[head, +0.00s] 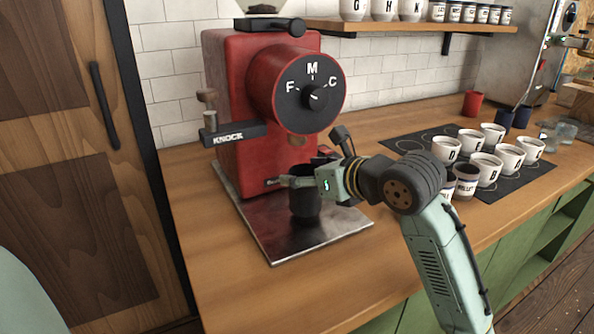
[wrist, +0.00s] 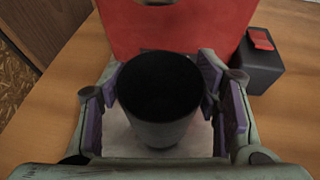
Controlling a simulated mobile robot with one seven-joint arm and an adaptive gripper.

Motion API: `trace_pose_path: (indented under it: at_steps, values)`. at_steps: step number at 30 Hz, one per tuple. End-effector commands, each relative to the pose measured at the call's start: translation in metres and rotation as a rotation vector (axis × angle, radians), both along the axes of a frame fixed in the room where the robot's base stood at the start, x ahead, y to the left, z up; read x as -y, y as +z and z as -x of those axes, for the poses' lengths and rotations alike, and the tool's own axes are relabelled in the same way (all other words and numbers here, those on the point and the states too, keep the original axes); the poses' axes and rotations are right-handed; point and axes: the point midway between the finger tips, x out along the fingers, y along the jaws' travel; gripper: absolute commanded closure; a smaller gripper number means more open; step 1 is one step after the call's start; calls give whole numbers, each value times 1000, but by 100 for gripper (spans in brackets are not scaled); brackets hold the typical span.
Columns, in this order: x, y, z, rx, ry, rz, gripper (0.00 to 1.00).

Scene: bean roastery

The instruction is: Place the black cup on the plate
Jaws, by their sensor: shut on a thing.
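The black cup (head: 305,207) stands upright on the metal plate (head: 279,242) in front of the red grinder. In the wrist view the black cup (wrist: 158,100) is upright between my fingers, and its inside looks dark. My gripper (head: 300,183) is shut on the cup near its rim, reaching in from the right. In the wrist view the purple finger pads of my gripper (wrist: 160,105) sit on both sides of the cup. The cup's base looks down on or very close to the plate; a small gap cannot be ruled out.
The red grinder (head: 226,90) stands right behind the cup. White lettered cups (head: 488,168) stand on a dark mat (head: 520,181) to the right. A dark box (wrist: 257,62) with a red top is beside the grinder. The counter front left (head: 215,270) is clear.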

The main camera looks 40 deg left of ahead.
Motion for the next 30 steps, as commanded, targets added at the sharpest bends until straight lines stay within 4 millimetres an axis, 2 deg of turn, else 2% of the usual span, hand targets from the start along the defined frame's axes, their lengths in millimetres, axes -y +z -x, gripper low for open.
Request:
trace_pose_path:
  at_steps: [1, 4, 9, 22, 23, 30]
  values:
    - [-12, 4, -1, -3, 4, -1, 74]
    - [-30, 3, -5, -2, 4, 1, 74]
    - [-27, -13, -6, -1, 1, -1, 74]
    - [-27, -19, -6, 1, 1, -1, 74]
    - [-27, -18, -6, 0, 1, 0, 42]
    - [-27, -18, -6, 0, 1, 0, 26]
